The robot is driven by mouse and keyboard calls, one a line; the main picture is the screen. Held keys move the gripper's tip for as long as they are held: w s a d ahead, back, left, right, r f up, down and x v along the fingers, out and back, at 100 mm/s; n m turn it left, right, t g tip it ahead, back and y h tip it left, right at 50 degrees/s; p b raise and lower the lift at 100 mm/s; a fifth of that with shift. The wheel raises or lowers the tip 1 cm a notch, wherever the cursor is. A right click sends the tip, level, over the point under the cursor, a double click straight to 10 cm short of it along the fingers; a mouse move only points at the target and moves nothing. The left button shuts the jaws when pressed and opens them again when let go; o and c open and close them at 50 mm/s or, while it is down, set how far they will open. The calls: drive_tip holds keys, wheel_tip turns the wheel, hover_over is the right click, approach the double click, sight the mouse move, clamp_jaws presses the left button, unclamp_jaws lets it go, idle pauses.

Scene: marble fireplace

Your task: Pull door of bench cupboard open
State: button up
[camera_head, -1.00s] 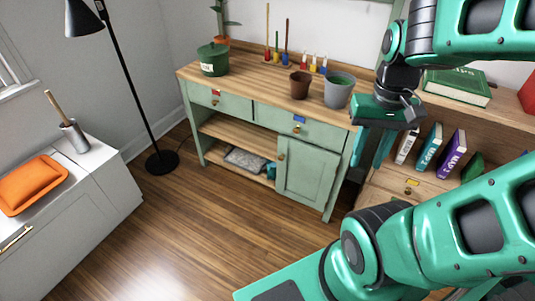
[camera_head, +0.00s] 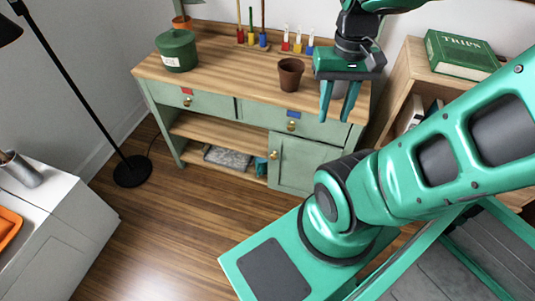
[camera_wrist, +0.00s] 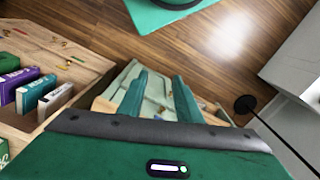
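The green wooden bench (camera_head: 215,112) stands against the far wall. Its cupboard door (camera_head: 303,165) is at the lower right and looks closed, with a round brass knob (camera_head: 274,155) on its left edge. My arm hides the door's lower right part. My gripper (camera_head: 335,118) points down with two teal fingers apart and nothing between them. In the head view it overlaps the bench's right end, above and to the right of the knob. In the wrist view the open fingers (camera_wrist: 160,76) appear in front of the pale green bench (camera_wrist: 157,95); the knob is not clear there.
A brown pot (camera_head: 290,73) and a green lidded pot (camera_head: 177,50) stand on the bench top. A wooden bookshelf (camera_head: 400,75) is close on the right. A black floor lamp (camera_head: 131,171) and white cabinet (camera_head: 60,215) are left. Wooden floor (camera_head: 165,235) before the bench is clear.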

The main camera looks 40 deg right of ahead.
drive_tip(key=o, duration=0.3)
drive_tip(key=shift+d, duration=0.1)
drive_tip(key=m+h, duration=0.3)
drive_tip(key=h, duration=0.2)
hover_over(272, 156)
drive_tip(key=s+a, duration=0.2)
wheel_tip(272, 156, down, 26)
drive_tip(key=w+a+f+h, duration=0.1)
drive_tip(key=w+a+f, duration=0.15)
drive_tip(key=f, duration=1.25)
drive_tip(key=x, duration=0.9)
drive_tip(key=shift+s+a+f, duration=0.1)
drive_tip(key=shift+s+f, duration=0.05)
drive_tip(key=shift+f, duration=0.25)
